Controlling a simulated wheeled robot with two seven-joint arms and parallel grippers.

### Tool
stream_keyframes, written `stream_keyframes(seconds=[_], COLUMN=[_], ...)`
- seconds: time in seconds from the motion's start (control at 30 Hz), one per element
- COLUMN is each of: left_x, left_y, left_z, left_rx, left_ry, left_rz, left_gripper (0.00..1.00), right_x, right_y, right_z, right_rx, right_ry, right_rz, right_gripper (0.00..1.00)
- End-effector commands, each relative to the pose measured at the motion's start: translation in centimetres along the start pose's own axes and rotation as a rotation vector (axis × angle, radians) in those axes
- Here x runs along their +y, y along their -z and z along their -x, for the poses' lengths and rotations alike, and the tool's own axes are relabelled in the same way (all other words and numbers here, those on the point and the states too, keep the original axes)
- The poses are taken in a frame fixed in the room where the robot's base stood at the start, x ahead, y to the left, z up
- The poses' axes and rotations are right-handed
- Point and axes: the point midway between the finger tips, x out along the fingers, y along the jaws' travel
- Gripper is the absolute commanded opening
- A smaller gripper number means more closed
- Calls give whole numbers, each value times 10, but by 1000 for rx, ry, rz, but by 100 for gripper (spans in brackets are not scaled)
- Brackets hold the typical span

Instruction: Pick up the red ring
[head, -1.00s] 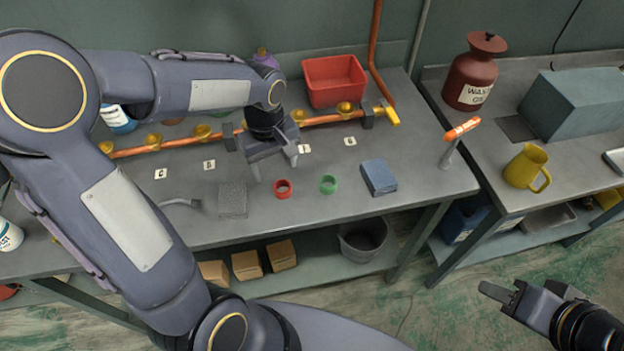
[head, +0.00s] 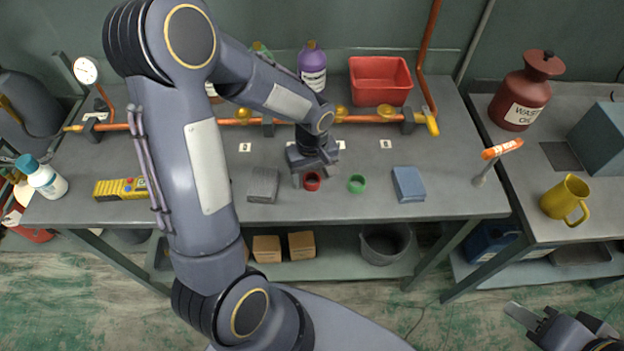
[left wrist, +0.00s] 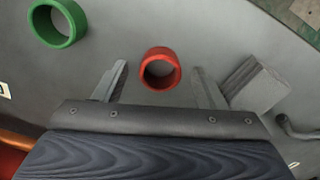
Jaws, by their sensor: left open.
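The red ring (head: 312,182) lies on the grey workbench near its front edge. In the left wrist view the red ring (left wrist: 160,69) sits between the tips of my open left gripper (left wrist: 159,82), with space on both sides. In the head view my left gripper (head: 314,178) points down over the ring, its fingers on either side. How far the tips are above the bench is hard to tell. My right gripper (head: 530,322) is at the lower right, away from the bench and seemingly empty; its finger gap is unclear.
A green ring (head: 357,184) lies just right of the red ring. A grey block (head: 263,185) is to the left and a blue block (head: 408,184) to the right. A copper pipe (head: 285,121) with valves runs behind, before a red bin (head: 380,82).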

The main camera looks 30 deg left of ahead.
Motion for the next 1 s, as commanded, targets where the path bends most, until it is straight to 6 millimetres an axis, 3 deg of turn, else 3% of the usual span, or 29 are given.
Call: stream_keyframes(seconds=[0.07,0.37,0.77,1.0], left_x=[0,0,0,-5], left_y=[0,0,1,0], left_z=[0,1,6,40], left_rx=[0,0,2,5], left_ry=[0,0,-2,-6], left_rz=[0,0,1,3], left_gripper=[64,26,25,25], right_x=[0,0,0,1], right_y=[0,0,0,-1], right_z=[0,0,0,-2], right_rx=[0,0,0,0], right_ry=[0,0,0,0], right_rz=[0,0,0,0], right_gripper=[36,36,36,36])
